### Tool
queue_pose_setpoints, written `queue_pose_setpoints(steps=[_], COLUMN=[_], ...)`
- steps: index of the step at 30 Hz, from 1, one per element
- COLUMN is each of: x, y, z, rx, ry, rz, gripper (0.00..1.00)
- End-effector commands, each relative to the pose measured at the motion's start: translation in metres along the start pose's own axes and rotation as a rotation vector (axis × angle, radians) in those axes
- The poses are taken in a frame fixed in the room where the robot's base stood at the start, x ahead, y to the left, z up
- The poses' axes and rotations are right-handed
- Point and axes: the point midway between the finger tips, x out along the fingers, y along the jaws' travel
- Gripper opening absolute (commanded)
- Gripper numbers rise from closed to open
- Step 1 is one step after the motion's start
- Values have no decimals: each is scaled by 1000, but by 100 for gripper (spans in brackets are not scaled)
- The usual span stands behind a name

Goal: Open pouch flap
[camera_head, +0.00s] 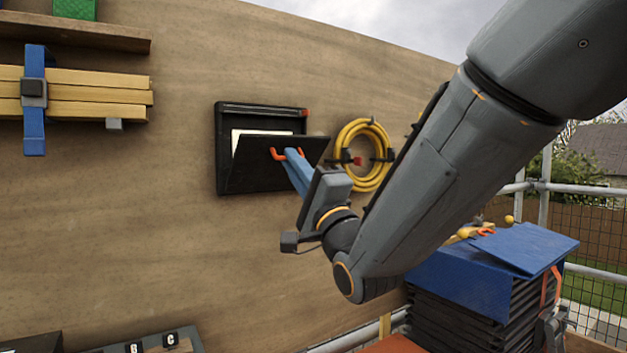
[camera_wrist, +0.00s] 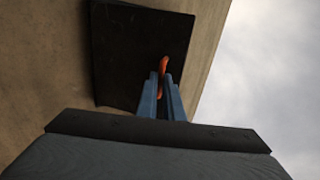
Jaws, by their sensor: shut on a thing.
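A black pouch (camera_head: 221,150) is fixed to the wooden wall left of my arm. Its black flap (camera_head: 247,172) is tilted outward at the top, and a white sheet (camera_head: 246,137) shows inside behind it. The flap also fills the upper middle of the wrist view (camera_wrist: 130,55). An orange pull handle (camera_head: 276,154) sits on the flap. My gripper (camera_head: 290,158) has its blue fingers closed on this handle, which also shows between the fingertips in the wrist view (camera_wrist: 164,65). The pouch's lower inside is hidden by the flap.
A coiled yellow hose (camera_head: 345,132) hangs on the wall just right of the pouch. Strapped timber battens (camera_head: 100,94) are at the upper left. A blue-covered stack of dark tiles (camera_head: 470,270) stands at the lower right. The wall below the pouch is clear.

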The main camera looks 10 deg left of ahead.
Motion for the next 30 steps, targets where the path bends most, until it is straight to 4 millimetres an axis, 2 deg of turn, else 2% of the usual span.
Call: queue_pose_setpoints(steps=[1, 15, 30], x=[-5, -28, -49], y=[11, 28, 53], z=[2, 2, 2], rx=[3, 3, 2], ry=[-5, -4, -2], rz=[-15, -206, -221], gripper=[0, 0, 0])
